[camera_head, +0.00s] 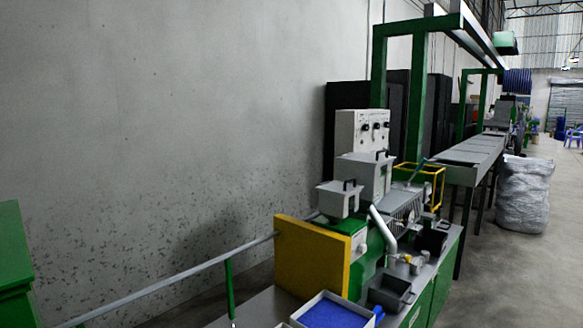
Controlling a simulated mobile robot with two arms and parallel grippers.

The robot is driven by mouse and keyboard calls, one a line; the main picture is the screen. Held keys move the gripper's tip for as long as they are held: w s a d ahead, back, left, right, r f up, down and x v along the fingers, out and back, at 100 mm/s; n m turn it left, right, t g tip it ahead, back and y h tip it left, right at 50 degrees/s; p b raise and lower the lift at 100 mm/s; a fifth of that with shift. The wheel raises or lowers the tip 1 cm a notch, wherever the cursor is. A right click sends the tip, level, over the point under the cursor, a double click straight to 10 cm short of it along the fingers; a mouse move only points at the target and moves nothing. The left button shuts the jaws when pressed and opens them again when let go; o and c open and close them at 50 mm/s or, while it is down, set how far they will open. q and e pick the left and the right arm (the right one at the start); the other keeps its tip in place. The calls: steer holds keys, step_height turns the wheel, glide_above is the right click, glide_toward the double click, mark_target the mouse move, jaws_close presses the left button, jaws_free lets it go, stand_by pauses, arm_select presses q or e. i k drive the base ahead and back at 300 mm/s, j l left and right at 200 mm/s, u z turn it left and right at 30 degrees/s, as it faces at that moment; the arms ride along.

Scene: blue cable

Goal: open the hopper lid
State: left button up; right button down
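Two grey box-shaped hoppers sit on top of the green and yellow machine at center right. The smaller front hopper (339,203) has a flat lid with a black handle (349,184) on it. The larger hopper (363,178) stands just behind and to the right, also with a flat lid and a black handle (381,154). Both lids look closed. Which hopper the task means, I cannot tell. Neither of my grippers shows in the head view.
A yellow panel (310,262) stands in front of the hoppers. A tray of blue material (330,314) and a dark bin (390,293) are at the machine's front. A control box (361,132) stands behind. A long rail (170,280) runs left. Open floor (520,285) lies right.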

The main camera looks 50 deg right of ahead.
mark_target(366, 158)
steer(key=z, duration=1.95)
steer(key=i+l+u, duration=0.15)
steer(key=u, duration=0.5)
steer(key=i+l+u, duration=0.15)
steer(key=l, duration=0.2)
steer(key=i+l+u, duration=0.25)
steer(key=l, duration=0.45)
steer(key=i+l+u, duration=0.15)
steer(key=l, duration=0.2)
steer(key=i+l+u, duration=0.15)
steer(key=l, duration=0.25)
